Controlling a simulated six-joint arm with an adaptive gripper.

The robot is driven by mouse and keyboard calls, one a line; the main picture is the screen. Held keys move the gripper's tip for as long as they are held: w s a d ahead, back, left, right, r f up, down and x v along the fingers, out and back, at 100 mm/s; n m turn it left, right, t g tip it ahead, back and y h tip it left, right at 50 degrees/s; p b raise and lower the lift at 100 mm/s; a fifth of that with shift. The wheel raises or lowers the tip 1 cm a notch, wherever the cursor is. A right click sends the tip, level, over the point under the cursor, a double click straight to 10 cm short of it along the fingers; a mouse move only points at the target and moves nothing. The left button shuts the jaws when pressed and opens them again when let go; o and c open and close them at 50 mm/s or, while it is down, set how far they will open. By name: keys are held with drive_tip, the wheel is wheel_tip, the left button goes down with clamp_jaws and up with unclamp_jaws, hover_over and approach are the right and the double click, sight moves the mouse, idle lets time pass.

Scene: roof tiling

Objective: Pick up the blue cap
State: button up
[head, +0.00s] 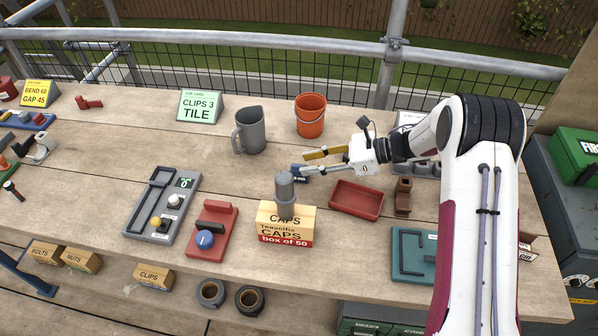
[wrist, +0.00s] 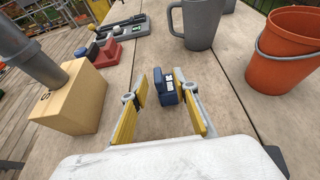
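A small dark blue block-like piece with a white label (wrist: 168,92), which looks like the blue cap, lies on the wooden bench in the wrist view. It also shows in the head view (head: 299,174), at the tips of my gripper (head: 312,162). My gripper (wrist: 162,90) is open, with yellow-padded fingers either side of the piece. The right finger looks very close to it, and a gap shows on the left. I cannot tell whether a finger touches it.
A Caps box (head: 286,224) with a grey cylinder (head: 285,190) on it stands in front. A red tray (head: 357,199) lies to the right. A grey mug (head: 249,130) and orange bucket (head: 310,117) stand behind. A red fixture with a round blue part (head: 205,239) is front left.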

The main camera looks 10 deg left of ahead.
sight(300, 165)
drive_tip(key=x, duration=0.3)
drive_tip(key=shift+s+r, duration=0.1)
drive_tip(key=shift+s, duration=0.2)
drive_tip(key=shift+x, duration=0.85)
drive_tip(key=shift+w, duration=0.1)
drive_tip(key=shift+c, duration=0.3)
clamp_jaws()
